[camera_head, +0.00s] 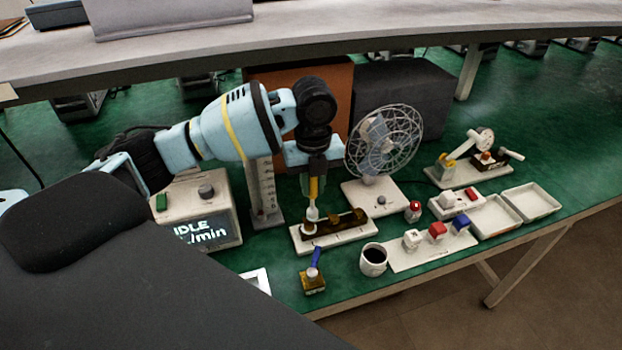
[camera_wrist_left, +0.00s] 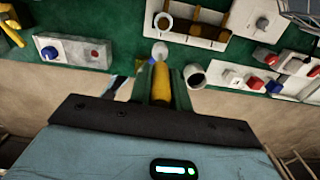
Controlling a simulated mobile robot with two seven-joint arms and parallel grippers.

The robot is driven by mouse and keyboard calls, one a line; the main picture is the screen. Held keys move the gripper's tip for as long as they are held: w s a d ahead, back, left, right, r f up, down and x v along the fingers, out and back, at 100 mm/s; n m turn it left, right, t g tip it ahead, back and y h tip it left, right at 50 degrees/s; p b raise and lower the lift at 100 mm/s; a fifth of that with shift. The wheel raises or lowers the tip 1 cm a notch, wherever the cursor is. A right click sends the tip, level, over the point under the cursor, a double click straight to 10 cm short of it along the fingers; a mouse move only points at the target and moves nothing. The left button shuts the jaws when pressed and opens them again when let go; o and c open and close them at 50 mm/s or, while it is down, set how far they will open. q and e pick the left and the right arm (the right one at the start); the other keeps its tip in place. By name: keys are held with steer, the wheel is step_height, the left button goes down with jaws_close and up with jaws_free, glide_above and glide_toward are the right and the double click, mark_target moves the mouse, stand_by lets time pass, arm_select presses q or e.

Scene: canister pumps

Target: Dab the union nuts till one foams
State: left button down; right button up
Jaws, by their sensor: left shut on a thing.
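My left gripper (camera_head: 314,178) is shut on a dabber (camera_head: 312,213) with a yellow handle and a pale rounded tip. It points down over the left end of a dark brass pipe piece (camera_head: 347,222) on a white base plate. The dabber (camera_wrist_left: 160,82) also shows in the left wrist view, its tip just below a pale round nut (camera_wrist_left: 163,21) at the left end of the pipe piece (camera_wrist_left: 197,28). I cannot tell whether the tip touches that nut. I see no clear foam. My right gripper is in neither view.
A dark-filled cup (camera_head: 374,262) and a brass pot (camera_head: 313,283) with a blue stick stand in front. A display box (camera_head: 205,212) reading IDLE is left. A fan (camera_head: 385,145), a plate with coloured caps (camera_head: 435,250), shallow trays (camera_head: 530,204) and a cranked device (camera_head: 470,168) stand right.

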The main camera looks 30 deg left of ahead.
arm_select(q)
steer(key=n, duration=0.2)
steer(key=s+d+n, duration=0.1)
steer(key=n, duration=0.1)
steer(key=s+n, duration=0.1)
steer(key=n, duration=0.1)
steer(key=shift+d+f+n, duration=0.15)
steer(key=shift+d+n, duration=0.25)
steer(key=s+d+n, duration=0.4)
steer(key=s+n, duration=0.2)
steer(key=n, duration=1.3)
steer(key=shift+s+f+n, duration=0.25)
steer(key=shift+n, duration=0.15)
steer(key=shift+w+d, duration=0.1)
steer(key=shift+d, duration=0.05)
